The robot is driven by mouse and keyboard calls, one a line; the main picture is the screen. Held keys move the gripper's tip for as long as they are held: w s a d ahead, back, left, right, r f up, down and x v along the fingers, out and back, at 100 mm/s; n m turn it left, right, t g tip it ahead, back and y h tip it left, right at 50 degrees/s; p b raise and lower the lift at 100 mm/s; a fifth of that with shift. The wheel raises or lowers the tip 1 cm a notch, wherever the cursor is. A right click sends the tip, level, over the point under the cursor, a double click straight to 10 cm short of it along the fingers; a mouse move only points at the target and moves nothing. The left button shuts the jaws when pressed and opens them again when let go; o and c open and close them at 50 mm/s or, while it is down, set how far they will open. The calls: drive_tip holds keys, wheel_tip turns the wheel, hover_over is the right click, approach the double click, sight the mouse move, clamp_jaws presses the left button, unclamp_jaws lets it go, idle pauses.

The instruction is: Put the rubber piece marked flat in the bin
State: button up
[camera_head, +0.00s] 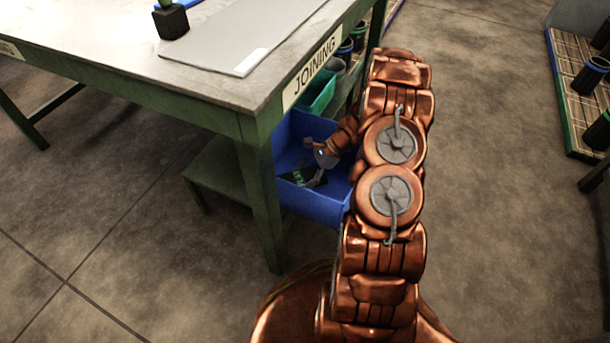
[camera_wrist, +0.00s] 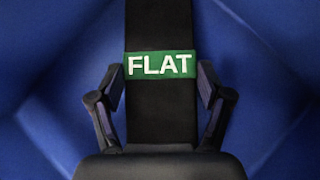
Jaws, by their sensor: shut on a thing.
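The rubber piece (camera_wrist: 160,113) is a black strip with a green band marked FLAT, seen upright in the middle of the wrist view. My gripper (camera_wrist: 160,82) is shut on it, one finger on each side. In the head view the dark piece (camera_head: 303,178) shows small at my gripper (camera_head: 316,168), within the outline of the blue bin (camera_head: 313,205). Blue walls surround the piece in the wrist view. I cannot tell whether the piece touches the bin's floor. My arm hides the bin's right side.
A green-legged table (camera_head: 255,110) marked JOINING stands at the left, its corner leg close beside the bin. A teal bin (camera_head: 318,95) sits behind the blue one. A rack (camera_head: 580,100) with dark sleeves stands at the right. The floor between is clear.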

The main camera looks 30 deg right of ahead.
drive_tip(key=o, duration=1.5)
drive_tip(key=shift+f, duration=0.1)
drive_tip(key=shift+c, duration=0.2)
drive_tip(key=p+v, duration=0.4)
drive_tip(key=v, duration=0.8)
